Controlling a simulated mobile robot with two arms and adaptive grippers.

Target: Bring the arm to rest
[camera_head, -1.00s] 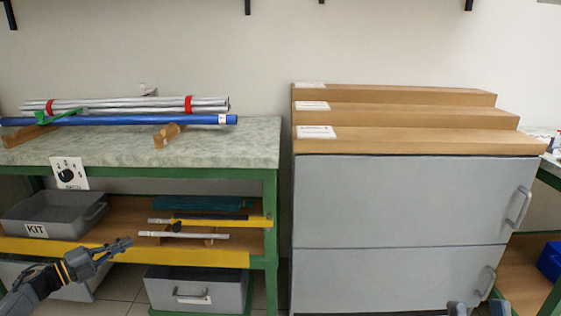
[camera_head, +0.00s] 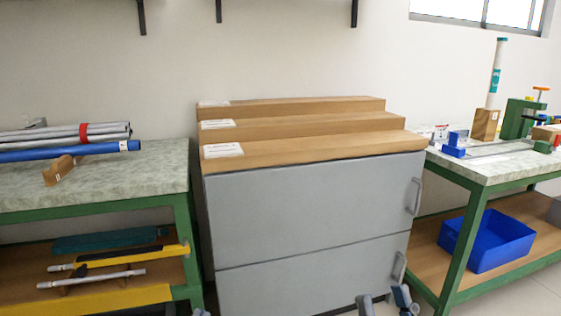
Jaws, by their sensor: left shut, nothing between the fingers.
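The upper ends of my right gripper (camera_head: 385,302) show at the bottom edge, in front of the cabinet's lower right. Its two fingers stand apart, with nothing visible between them.
A grey cabinet (camera_head: 310,211) with stepped wooden tops stands in the middle. At left, a green bench (camera_head: 110,183) carries silver rods (camera_head: 65,134) and a blue rod (camera_head: 70,151). At right, another bench (camera_head: 490,172) has a blue bin (camera_head: 493,240) below.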

